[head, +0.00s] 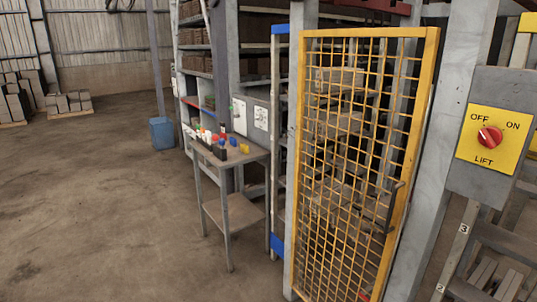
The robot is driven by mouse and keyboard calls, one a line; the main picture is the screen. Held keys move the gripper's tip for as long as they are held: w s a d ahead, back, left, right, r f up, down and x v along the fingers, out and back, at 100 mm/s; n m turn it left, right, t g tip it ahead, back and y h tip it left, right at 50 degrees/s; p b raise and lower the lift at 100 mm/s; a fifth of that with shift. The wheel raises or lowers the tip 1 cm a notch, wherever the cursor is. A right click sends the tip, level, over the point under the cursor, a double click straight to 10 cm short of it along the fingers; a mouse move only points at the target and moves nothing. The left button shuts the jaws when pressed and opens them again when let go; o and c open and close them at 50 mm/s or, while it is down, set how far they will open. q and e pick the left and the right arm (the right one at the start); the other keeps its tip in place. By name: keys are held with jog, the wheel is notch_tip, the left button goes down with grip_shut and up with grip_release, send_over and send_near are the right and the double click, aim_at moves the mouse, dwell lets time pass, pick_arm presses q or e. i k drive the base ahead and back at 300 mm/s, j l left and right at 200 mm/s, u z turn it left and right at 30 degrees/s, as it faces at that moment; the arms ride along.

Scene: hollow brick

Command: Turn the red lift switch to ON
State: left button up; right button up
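The red lift switch (490,137) is a round knob on a yellow plate (478,158) at the right of the head view. The plate reads OFF at its upper left, ON at its upper right and LIFT below. A pale mark on the knob appears to point up and left, toward OFF. The plate sits on a grey box (505,88) beside a grey post. Neither of my grippers is in view, and nothing touches the knob.
A yellow mesh gate (305,160) stands left of the switch post (445,130). A small metal table (245,157) with several small coloured items stands further left. A blue bin (161,134) and brick stacks (68,103) are behind. The floor at left is clear.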

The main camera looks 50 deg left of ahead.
aim_at(490, 136)
jog(key=j+u, duration=0.2)
jog(key=j, duration=0.4)
jog(key=j+u, duration=0.2)
jog(key=j, duration=0.45)
jog(key=i+j+u, duration=0.2)
jog(key=j, duration=0.4)
jog(key=j+u, duration=0.2)
jog(key=j, duration=0.45)
